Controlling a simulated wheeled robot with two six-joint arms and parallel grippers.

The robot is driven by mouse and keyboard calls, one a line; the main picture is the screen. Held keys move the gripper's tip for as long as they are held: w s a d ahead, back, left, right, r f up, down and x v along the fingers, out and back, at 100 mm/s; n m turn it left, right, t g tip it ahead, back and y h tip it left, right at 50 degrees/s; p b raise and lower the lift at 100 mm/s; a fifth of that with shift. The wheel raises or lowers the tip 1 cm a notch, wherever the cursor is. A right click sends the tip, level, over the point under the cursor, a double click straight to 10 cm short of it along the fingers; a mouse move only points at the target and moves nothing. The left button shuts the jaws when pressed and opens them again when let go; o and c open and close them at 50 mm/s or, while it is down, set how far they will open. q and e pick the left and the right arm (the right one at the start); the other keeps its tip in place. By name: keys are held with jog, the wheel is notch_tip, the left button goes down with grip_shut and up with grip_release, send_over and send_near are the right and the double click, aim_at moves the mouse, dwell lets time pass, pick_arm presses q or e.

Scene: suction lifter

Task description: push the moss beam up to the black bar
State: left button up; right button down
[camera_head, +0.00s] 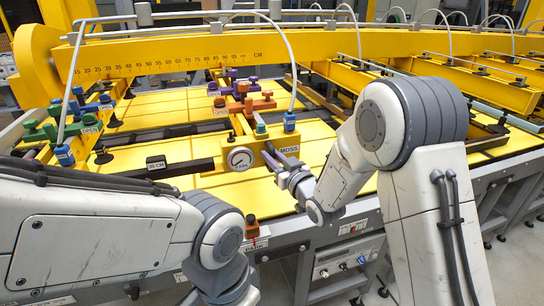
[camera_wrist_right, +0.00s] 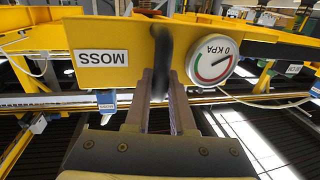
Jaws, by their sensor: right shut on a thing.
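The moss beam (camera_head: 222,160) shows its yellow end with a round gauge and a white MOSS label in the middle of the head view. In the right wrist view the yellow MOSS plate (camera_wrist_right: 105,72) appears upside down, with the gauge beside a black handle (camera_wrist_right: 162,50). My right gripper (camera_head: 279,169) is shut on this handle, one finger on each side in the wrist view (camera_wrist_right: 160,104). A black bar (camera_head: 190,168) extends left from the gauge end; I cannot tell if it is the task's bar. My left gripper is outside the view.
A yellow scale rail (camera_head: 190,52) marked in CM spans the back. Green, blue, purple and orange valve handles (camera_head: 240,100) stand above the yellow slabs (camera_head: 160,108). My left arm covers the lower left.

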aim_at(249, 155)
dwell(0.7)
jog(key=shift+s+a+f+b, duration=0.1)
jog(key=shift+a+b, duration=0.1)
jog(key=shift+b, duration=0.1)
jog(key=a+b, duration=0.2)
jog(key=s+a+b, duration=0.1)
jog(key=a, duration=0.1)
jog(key=shift+s+a+b, duration=0.2)
jog(key=shift+b, duration=0.15)
jog(key=shift+a, duration=0.15)
jog(key=c, duration=0.8)
grip_release()
jog(key=shift+o, duration=0.2)
